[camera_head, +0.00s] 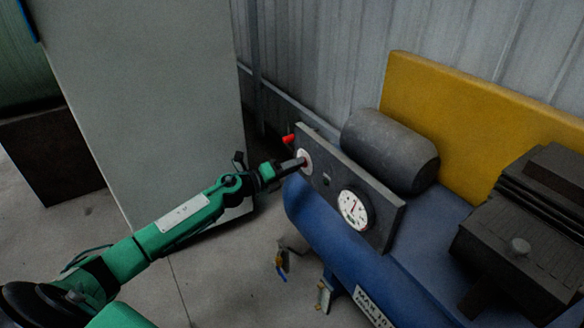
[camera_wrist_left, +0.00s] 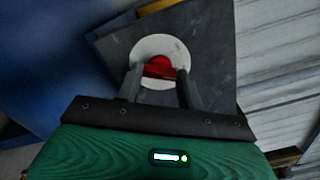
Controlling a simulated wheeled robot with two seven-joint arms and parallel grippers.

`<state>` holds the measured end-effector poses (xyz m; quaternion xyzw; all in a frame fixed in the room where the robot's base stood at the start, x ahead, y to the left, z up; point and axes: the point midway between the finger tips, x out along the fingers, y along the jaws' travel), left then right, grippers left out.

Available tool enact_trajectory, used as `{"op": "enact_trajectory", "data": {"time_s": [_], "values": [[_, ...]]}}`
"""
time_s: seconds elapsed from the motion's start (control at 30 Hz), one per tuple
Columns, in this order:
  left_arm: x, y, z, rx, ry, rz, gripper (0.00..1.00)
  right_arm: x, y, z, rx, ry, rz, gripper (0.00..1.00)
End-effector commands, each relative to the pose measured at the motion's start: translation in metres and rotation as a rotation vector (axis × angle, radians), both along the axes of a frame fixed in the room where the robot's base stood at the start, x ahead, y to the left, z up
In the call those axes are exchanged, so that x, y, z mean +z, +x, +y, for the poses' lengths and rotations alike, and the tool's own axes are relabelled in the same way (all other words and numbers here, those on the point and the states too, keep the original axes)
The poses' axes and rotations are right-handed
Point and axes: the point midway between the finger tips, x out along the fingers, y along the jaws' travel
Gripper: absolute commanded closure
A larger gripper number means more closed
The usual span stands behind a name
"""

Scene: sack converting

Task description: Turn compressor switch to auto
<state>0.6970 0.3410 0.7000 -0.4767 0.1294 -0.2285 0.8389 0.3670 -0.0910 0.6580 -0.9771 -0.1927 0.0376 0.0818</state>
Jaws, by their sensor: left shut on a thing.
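The compressor's grey control panel (camera_head: 337,178) stands above a blue tank. Its switch (camera_wrist_left: 160,67) is a red knob on a round pale plate (camera_wrist_left: 176,46); in the head view the plate (camera_head: 303,156) is at the panel's left end and my gripper partly covers it. My left gripper (camera_head: 301,162) reaches the panel from the left. In the left wrist view its two fingers (camera_wrist_left: 160,76) stand on either side of the red knob and are shut on it. The knob's exact angle is hard to tell. My right gripper is not in view.
A white gauge (camera_head: 354,209) sits on the panel's right part, and a red piece (camera_head: 289,138) sticks out at its upper left. The blue tank (camera_head: 335,245) runs below. A dark cylinder (camera_head: 390,150) and yellow guard (camera_head: 470,110) are behind. A grey cabinet (camera_head: 150,90) stands left.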

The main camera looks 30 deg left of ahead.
Motion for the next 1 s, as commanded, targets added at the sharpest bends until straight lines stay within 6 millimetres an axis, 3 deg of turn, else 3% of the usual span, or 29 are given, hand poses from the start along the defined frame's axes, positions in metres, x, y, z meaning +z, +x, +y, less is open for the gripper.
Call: {"op": "enact_trajectory", "data": {"time_s": [0.27,0.3,0.4,0.77,1.0], "values": [[-0.002,-0.001,0.000,-0.002,0.004,0.001,0.85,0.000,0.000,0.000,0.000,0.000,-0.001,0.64],[-0.002,-0.001,0.000,-0.002,0.004,0.001,0.58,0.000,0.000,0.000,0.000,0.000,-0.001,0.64],[-0.001,0.000,0.000,-0.002,0.003,0.001,0.40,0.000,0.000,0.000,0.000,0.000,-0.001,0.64],[-0.001,-0.003,0.001,0.000,0.002,0.001,0.40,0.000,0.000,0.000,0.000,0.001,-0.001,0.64],[-0.002,-0.026,0.015,0.000,0.002,0.003,0.40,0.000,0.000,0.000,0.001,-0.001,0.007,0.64]]}}
